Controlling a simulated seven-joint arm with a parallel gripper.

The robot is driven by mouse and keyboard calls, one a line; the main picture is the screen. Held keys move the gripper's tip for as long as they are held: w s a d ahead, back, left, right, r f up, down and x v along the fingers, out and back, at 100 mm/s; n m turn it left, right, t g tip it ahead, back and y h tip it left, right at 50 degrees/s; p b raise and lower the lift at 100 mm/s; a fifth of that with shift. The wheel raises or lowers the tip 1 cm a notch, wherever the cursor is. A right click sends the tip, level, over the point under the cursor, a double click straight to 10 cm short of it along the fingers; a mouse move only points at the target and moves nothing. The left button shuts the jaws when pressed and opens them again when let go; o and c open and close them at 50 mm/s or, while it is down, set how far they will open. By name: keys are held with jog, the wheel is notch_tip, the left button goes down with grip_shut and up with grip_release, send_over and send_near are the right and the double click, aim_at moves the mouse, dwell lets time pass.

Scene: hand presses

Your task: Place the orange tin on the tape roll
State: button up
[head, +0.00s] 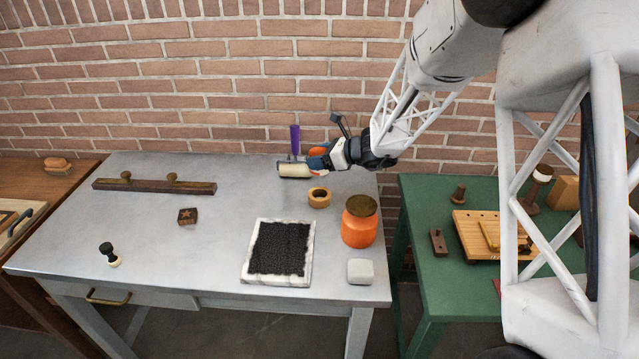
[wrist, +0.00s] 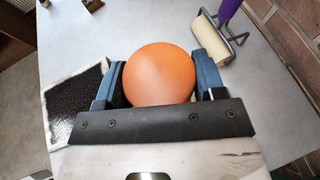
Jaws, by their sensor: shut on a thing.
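The orange tin (head: 317,151) is between the fingers of my gripper (head: 318,161), near the back right of the grey table. In the wrist view its round orange face (wrist: 160,74) fills the space between the two blue fingers, which are shut on it. The tape roll (head: 319,197) is a tan ring lying flat on the table, in front of and below my gripper in the head view, apart from the tin. Its top is bare. The tape roll is hidden in the wrist view.
A roller with a purple handle (head: 295,140) lies just left of my gripper. A large orange jar with a brown lid (head: 360,226) stands right of the tape roll. A black ink pad (head: 281,248) and a grey block (head: 361,271) are nearer.

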jog(key=shift+f, duration=2.1)
jog(key=shift+f, duration=1.9)
jog(key=shift+f, duration=0.1)
jog(key=o, duration=1.1)
jog(key=shift+c, duration=0.2)
jog(key=shift+d+r, duration=0.2)
jog(key=v, duration=1.1)
jog(key=shift+s+d, duration=0.15)
jog(key=shift+d, duration=0.15)
